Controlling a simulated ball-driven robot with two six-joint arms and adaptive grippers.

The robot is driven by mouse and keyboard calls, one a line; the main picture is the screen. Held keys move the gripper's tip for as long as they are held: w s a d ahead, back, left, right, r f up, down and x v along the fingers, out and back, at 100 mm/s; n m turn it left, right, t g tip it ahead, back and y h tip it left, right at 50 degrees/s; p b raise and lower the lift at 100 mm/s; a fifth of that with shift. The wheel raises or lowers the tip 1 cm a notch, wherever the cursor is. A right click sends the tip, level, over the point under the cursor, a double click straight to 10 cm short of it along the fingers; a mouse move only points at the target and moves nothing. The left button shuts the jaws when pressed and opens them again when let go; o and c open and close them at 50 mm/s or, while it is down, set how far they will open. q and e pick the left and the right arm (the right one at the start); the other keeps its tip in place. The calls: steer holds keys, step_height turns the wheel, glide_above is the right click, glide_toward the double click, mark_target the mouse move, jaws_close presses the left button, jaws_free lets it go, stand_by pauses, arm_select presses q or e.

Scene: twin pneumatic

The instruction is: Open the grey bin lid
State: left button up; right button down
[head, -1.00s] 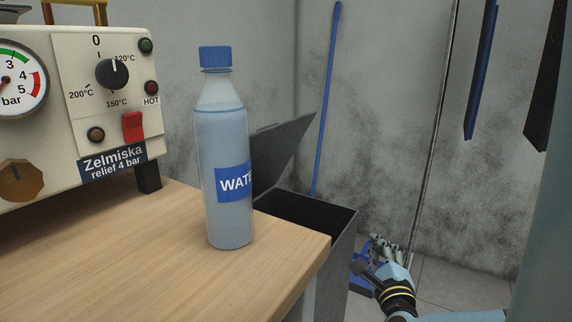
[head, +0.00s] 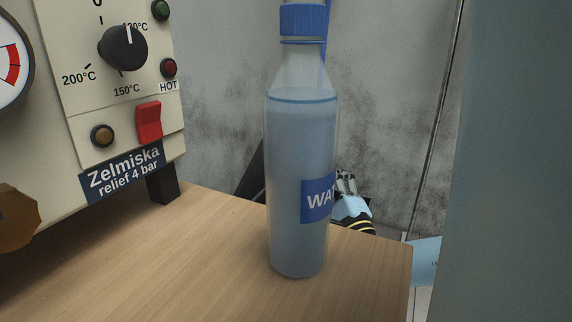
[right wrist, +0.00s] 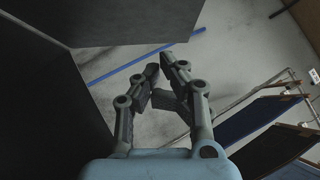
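In the head view, a dark sliver of the grey bin lid (head: 254,172) shows just left of the water bottle, raised and tilted. The bottle and the table hide the rest of the lid and the bin. My right gripper (head: 346,182) is behind the bottle's right side, beyond the table edge, and partly covered by the bottle. In the right wrist view, my right gripper (right wrist: 160,63) has its fingertips close together with nothing between them. Large dark grey panels fill the upper left there; I cannot tell which is lid and which is bin. My left gripper is not visible.
The water bottle (head: 298,180) stands upright on the wooden table (head: 190,265). The cream Zelmiska machine (head: 115,95) is at the left. A blue pole (right wrist: 145,60) crosses behind the gripper. Dark hanging panels (right wrist: 265,125) are at the right in the wrist view.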

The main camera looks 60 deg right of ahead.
arm_select(q)
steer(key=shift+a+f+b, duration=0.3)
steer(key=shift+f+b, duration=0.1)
steer(key=shift+b, duration=0.3)
arm_select(e)
steer(key=w+d+r, duration=0.4)
steer(key=w+d, duration=0.1)
steer(key=w, duration=0.4)
steer(key=shift+r, duration=0.35)
steer(key=w+r+n+p, duration=0.1)
steer(key=w+r+p, duration=0.1)
steer(key=p, duration=0.1)
steer(key=w+r+n+y+p, duration=0.1)
steer(key=w+p, duration=0.1)
steer(key=p, duration=0.1)
steer(key=shift+w+a+r, duration=0.1)
steer(key=shift+w+r, duration=0.05)
steer(key=shift+r, duration=0.25)
steer(key=w, duration=0.2)
steer(key=w+p, duration=0.1)
steer(key=shift+w+a+r+n+g+y, duration=0.2)
steer(key=shift+w+n+g+y, duration=0.1)
steer(key=shift+w+g, duration=0.1)
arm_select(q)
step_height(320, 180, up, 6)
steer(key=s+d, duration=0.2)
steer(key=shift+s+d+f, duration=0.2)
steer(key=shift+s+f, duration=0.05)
